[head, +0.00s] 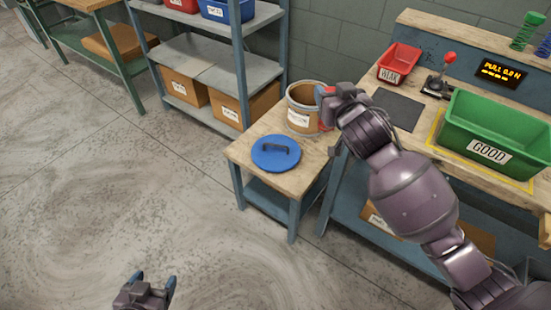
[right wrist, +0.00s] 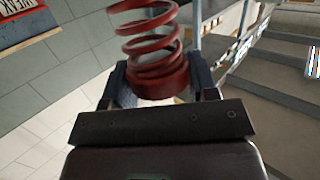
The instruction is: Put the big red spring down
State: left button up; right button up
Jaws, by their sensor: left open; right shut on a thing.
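The big red spring (right wrist: 152,45) is gripped at its solid collar between the two fingers of my right gripper (right wrist: 160,82). Its coils point away from the wrist. In the head view only a small red part of the spring (head: 326,92) shows beside my right gripper (head: 334,108); the hand hides the rest. That gripper is by the right side of a labelled round tub (head: 299,118); I cannot tell if it touches. My left gripper (head: 146,287) is open and empty over the floor at the bottom left.
The tub and a blue lid (head: 276,153) sit on a small side table (head: 243,148). The workbench holds a red bin (head: 400,62), a lever (head: 440,80), a display (head: 497,72), a dark mat (head: 398,109), a green GOOD bin (head: 500,125) and a green spring (head: 526,32). Shelves stand behind.

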jog(key=w+a+f+n+g+y+b, duration=0.1)
jog(key=w+a+f+b, duration=0.15)
jog(key=w+f, duration=0.45)
jog(key=w+a+f+n+y+b, duration=0.1)
jog(key=w+f+b, duration=0.25)
jog(key=f, duration=0.75)
notch_tip(320, 180, down, 20)
jog(key=b, duration=0.7)
jog(key=shift+s+a+y+b, duration=0.2)
jog(key=shift+y+b, duration=0.1)
jog(key=shift+b, duration=0.1)
jog(key=o, duration=0.8)
jog(key=shift+f, duration=0.25)
pick_arm(q)
notch_tip(320, 180, down, 10)
jog(key=d+m+g, duration=0.1)
jog(key=m, duration=0.1)
jog(key=shift+d+r+h, duration=0.25)
jog(key=shift+d+h, duration=0.05)
pick_arm(e)
jog(key=o, duration=0.5)
jog(key=shift+r, duration=0.1)
jog(key=shift+c, duration=0.2)
